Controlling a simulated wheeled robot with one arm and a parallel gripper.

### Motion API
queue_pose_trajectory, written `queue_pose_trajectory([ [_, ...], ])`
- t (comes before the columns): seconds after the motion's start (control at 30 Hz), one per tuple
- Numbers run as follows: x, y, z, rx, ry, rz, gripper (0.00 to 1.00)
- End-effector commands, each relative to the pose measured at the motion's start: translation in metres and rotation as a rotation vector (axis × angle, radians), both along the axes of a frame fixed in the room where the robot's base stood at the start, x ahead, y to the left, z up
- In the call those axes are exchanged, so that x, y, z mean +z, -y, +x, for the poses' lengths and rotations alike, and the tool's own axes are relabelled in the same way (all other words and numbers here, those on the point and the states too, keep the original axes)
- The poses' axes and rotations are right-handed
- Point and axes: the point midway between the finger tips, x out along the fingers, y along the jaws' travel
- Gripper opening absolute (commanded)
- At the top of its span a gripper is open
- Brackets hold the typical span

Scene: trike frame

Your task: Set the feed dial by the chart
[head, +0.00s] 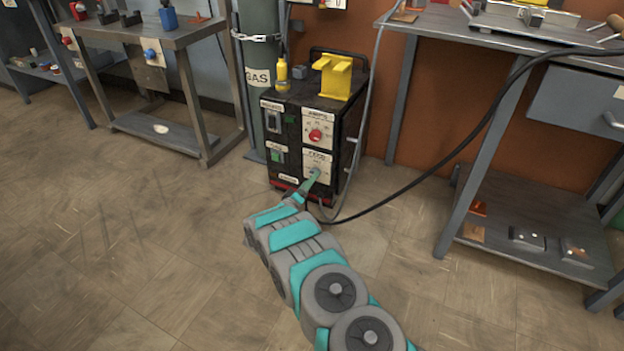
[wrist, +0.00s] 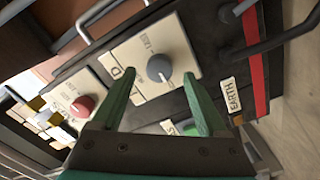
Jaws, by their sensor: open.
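The black welding machine (head: 341,129) stands on the floor beside the gas cylinder. In the wrist view a grey dial (wrist: 159,68) sits on a cream plate (wrist: 181,52), the lower front plate in the head view. My gripper (wrist: 158,98) is open, with one green finger on each side of the grey dial in the picture. I cannot tell whether the fingers touch it. In the head view my gripper (head: 312,180) hides most of this dial. A red dial (head: 315,135) is on the plate above; it also shows in the wrist view (wrist: 83,106).
A cream card (head: 319,3) hangs above the machine, cut off and unreadable. A yellow bracket (head: 335,76) and yellow bottle (head: 282,72) stand on top. A black cable (head: 460,157) runs right to the workbench (head: 480,30). Floor at left is clear.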

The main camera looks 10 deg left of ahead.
Motion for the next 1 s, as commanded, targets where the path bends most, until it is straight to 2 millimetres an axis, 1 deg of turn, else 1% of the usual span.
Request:
queue_pose_trajectory([
  [0.03,-0.001,0.003,0.007,-0.001,0.001,0.002,0.77],
  [0.1,-0.001,0.006,0.014,-0.002,0.0,0.001,0.77],
  [0.2,0.0,0.008,0.021,-0.002,0.002,0.001,0.77],
  [0.33,0.001,0.009,0.025,-0.001,0.002,0.001,0.77],
  [0.57,0.001,0.009,0.025,0.0,0.0,0.001,0.75],
  [1.0,0.0,0.009,0.025,0.001,0.0,0.001,0.26],
])
